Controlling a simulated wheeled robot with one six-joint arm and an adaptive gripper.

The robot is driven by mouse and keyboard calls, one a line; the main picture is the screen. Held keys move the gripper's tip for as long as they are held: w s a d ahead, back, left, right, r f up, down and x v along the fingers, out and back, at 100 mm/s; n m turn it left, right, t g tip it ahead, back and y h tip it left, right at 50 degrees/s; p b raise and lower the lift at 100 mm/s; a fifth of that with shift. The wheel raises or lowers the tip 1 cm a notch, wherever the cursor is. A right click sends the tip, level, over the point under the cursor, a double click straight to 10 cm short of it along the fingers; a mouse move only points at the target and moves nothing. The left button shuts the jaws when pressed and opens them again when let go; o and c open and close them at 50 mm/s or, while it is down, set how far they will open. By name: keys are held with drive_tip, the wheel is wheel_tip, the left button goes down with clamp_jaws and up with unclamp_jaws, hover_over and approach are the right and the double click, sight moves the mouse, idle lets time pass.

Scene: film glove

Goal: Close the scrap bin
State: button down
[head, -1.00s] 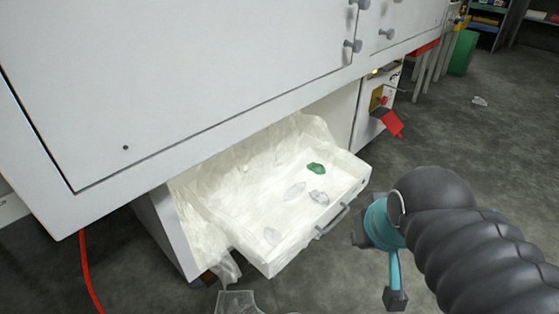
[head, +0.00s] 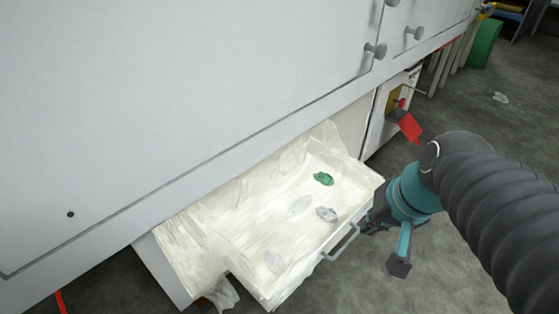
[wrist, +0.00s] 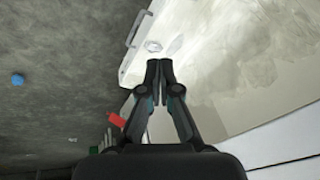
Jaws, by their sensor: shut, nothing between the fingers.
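The scrap bin is a white pull-out drawer (head: 325,258) under a white cabinet, standing open. A crumpled pale liner covers its inside and hangs over the left side. A green scrap (head: 323,179) and several clear scraps (head: 327,214) lie in it. A grey bar handle (head: 341,243) is on its front and also shows in the wrist view (wrist: 136,30). My gripper (wrist: 159,66) is shut and empty, beside the drawer's right front corner in the head view. Its fingertips are partly hidden there, and I cannot tell whether they touch the drawer.
The white cabinet (head: 180,100) overhangs the drawer, with round knobs (head: 376,50) on its doors. A red part (head: 410,126) sticks out of a unit further right. A green bin (head: 484,43) stands at the far right. The grey floor in front is mostly clear.

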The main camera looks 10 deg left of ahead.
drive_tip(key=w+a+f+m+g+y+p, duration=0.25)
drive_tip(key=w+a+m+y, duration=0.3)
drive_tip(key=w+a, duration=0.3)
drive_tip(key=w+a+f+m+g+y+p, duration=0.1)
drive_tip(key=w+a+f+m+y, duration=0.3)
drive_tip(key=w+a+y, duration=0.45)
drive_tip(key=m+t+h+p, duration=0.2)
drive_tip(key=m+t+p, duration=0.1)
drive_tip(key=m+t, duration=1)
approach(274, 161)
drive_tip(key=shift+m+g, duration=0.85)
drive_tip(key=shift+g, duration=0.1)
drive_tip(key=x, duration=0.4)
drive_tip(key=r+x, duration=0.1)
drive_tip(key=x, duration=0.2)
drive_tip(key=shift+w+d+r, duration=0.1)
drive_tip(key=shift+w, duration=0.1)
drive_tip(key=shift+b, duration=0.3)
